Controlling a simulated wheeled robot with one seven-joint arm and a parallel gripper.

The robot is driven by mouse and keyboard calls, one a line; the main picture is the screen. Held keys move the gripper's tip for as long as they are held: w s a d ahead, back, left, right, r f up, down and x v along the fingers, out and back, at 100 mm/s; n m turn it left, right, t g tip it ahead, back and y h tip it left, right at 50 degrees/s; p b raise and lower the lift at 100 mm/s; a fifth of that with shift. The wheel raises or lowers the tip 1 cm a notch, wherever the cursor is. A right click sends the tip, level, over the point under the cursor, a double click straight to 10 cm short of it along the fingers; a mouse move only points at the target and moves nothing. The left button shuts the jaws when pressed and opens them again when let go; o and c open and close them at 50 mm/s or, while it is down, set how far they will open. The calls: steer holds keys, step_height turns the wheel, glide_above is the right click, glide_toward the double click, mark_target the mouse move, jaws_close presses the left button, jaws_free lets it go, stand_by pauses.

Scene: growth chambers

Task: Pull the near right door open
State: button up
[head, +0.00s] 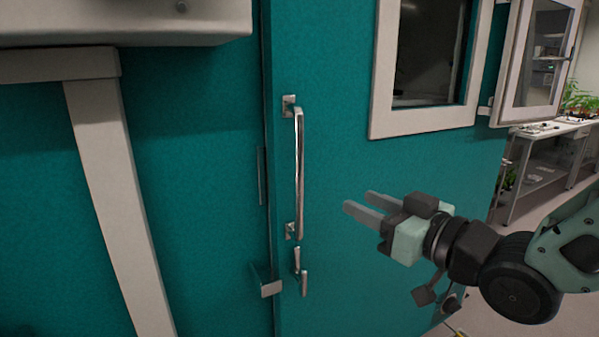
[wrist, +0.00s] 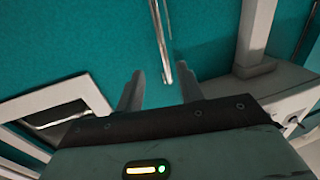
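The teal door (head: 335,140) fills the middle of the head view, with a window in its upper right. A vertical chrome bar handle (head: 299,170) is fixed near its left edge, and a small latch lever (head: 301,270) sits below it. The door looks shut against the teal frame. My gripper (head: 357,203) is open and empty to the right of the bar, pointing left toward it, apart from it. In the wrist view the handle (wrist: 160,45) shows beyond and between my two spread fingers (wrist: 160,92), and the door's window is at lower left.
A small catch plate (head: 268,283) juts out at the door's left edge. A pale post (head: 120,200) and a grey box (head: 120,22) are at left. An open window panel (head: 537,60) sticks out at upper right. Shelves with plants (head: 580,98) stand behind, right.

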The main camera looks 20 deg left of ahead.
mark_target(302, 176)
steer(key=p+x, duration=0.3)
steer(key=x, duration=1.4)
steer(key=shift+a+p, duration=0.1)
steer(key=shift+p, duration=0.2)
jaws_close()
